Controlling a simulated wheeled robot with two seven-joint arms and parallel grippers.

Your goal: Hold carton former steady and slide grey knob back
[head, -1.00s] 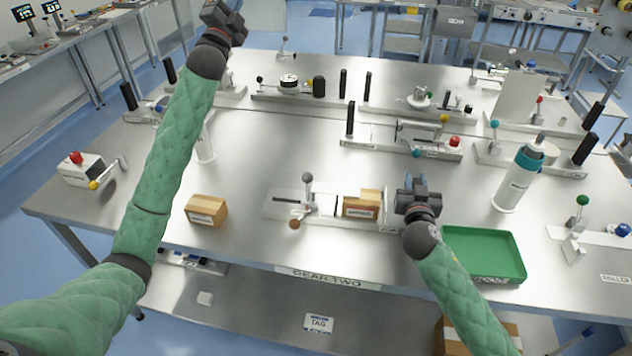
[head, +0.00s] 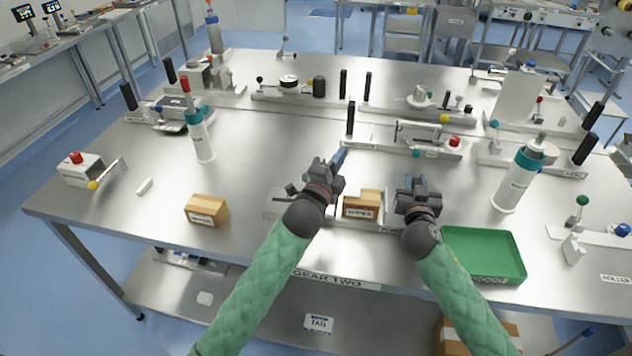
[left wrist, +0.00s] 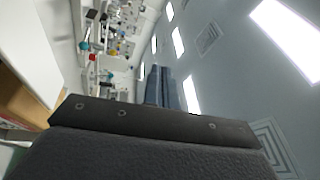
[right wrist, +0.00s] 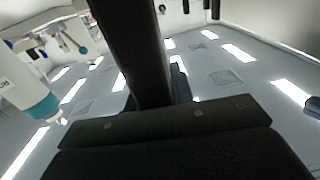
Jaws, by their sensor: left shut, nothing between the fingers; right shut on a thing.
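The carton former (head: 388,226) stands at the front middle of the bench, with a small brown carton (head: 361,206) at its right part. My left gripper (head: 338,158) is over its left part, fingers shut and empty, pointing to the back. The left gripper and wrist cover much of the former's left part. I cannot make out the grey knob for certain; a small dark grey end (head: 291,188) shows just left of the gripper. My right gripper (head: 408,182) is at the former's right end, shut on a black upright post (right wrist: 135,50), which shows large in the right wrist view.
A loose brown carton (head: 206,210) lies left of the former. A green tray (head: 485,254) is right of my right wrist. A teal-topped bottle (head: 518,180) stands at the right, another (head: 201,135) at the left. Another fixture (head: 400,145) stands behind. The bench left of the former is mostly clear.

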